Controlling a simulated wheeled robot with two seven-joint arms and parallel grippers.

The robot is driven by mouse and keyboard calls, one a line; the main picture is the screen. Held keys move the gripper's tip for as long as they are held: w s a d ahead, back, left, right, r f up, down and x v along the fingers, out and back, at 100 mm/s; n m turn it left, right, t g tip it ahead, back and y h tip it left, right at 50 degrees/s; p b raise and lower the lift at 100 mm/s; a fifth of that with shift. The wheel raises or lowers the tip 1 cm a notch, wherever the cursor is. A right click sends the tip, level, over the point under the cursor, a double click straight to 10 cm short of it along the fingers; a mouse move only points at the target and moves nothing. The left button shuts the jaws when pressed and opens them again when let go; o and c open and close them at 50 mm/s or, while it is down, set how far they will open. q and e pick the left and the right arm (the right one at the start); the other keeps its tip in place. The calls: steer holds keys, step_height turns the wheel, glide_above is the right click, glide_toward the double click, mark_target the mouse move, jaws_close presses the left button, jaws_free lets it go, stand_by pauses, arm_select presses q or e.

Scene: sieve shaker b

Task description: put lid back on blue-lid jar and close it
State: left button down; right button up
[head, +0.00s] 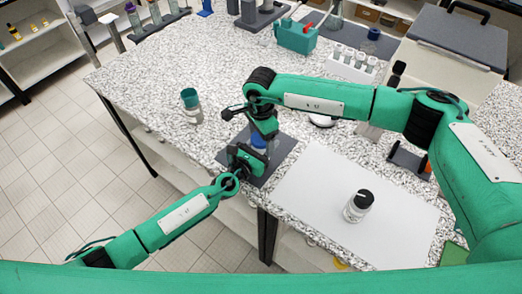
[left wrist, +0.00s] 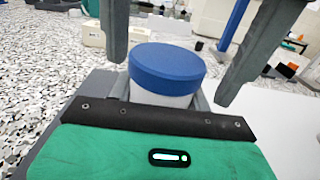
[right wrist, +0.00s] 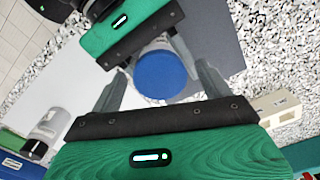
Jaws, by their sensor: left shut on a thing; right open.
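The blue-lid jar stands upright near the table's left front; its white body (left wrist: 160,99) shows in the left wrist view. The blue lid (left wrist: 167,66) sits level on its top and also shows in the right wrist view (right wrist: 161,74). I cannot tell whether it is screwed tight. My left gripper (head: 250,155) is shut on the jar body below the lid. My right gripper (right wrist: 158,82) is open above the jar, its fingers on either side of the lid with gaps. In the head view the grippers hide much of the jar.
The jar is over a dark grey mat (head: 283,157). A black-lid jar (head: 357,207) stands on a white sheet (head: 310,190) to the right. A teal-lid jar (head: 190,104) stands at the left. A tube rack (head: 351,65) and a teal box (head: 296,36) are behind.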

steer(key=shift+r, duration=0.1)
step_height(320, 180, up, 12)
stand_by(0.4)
arm_select(q)
steer(key=c, duration=0.6)
jaws_free()
steer(key=b+v, duration=0.2)
steer(key=v, duration=1)
steer(key=shift+s+a+f, duration=0.15)
steer(key=shift+s+a, duration=0.05)
steer(key=shift+s, duration=0.15)
steer(key=shift+s+a+b, duration=0.3)
steer(key=shift+s, duration=0.1)
arm_select(e)
steer(key=shift+f, duration=1.4)
